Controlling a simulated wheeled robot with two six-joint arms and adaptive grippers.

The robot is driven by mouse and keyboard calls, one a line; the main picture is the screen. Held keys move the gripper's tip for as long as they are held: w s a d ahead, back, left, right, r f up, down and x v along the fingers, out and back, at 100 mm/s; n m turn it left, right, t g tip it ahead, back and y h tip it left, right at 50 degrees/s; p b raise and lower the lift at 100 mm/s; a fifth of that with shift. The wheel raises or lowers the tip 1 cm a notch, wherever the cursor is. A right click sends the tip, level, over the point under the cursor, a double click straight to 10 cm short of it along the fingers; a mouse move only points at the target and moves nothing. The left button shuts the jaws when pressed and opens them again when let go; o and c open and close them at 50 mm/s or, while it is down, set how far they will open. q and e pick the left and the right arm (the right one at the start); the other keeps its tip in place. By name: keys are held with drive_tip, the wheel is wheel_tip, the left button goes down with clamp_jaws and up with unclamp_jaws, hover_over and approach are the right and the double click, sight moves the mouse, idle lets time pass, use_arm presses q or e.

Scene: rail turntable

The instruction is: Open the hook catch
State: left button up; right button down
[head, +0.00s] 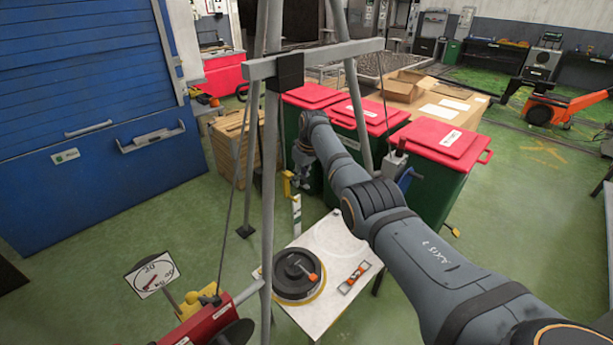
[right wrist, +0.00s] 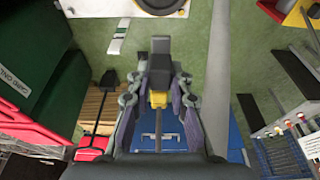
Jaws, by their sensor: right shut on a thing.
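A small yellow part (head: 288,183) shows at the tip of my right gripper (head: 297,180), beside a grey leg of the tripod frame (head: 270,150). In the right wrist view, the fingers of my right gripper (right wrist: 158,88) are closed around a dark block with a yellow part (right wrist: 158,99) below it. This looks like the hook catch, but its hook and any latch are too small or hidden to make out. I cannot tell whether the catch is open or closed. My left gripper is not in view.
A white board (head: 335,238) with a dark round weight (head: 297,272) and a spirit level (head: 354,277) lies below. Red-lidded green bins (head: 436,150) stand behind my right arm. A red winch (head: 208,322) and a dial sign (head: 152,273) are at lower left.

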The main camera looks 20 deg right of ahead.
sight(307, 186)
drive_tip(key=shift+f, duration=0.1)
drive_tip(key=shift+s, duration=0.1)
drive_tip(key=c, duration=1.2)
unclamp_jaws()
drive_tip(key=v, duration=1.2)
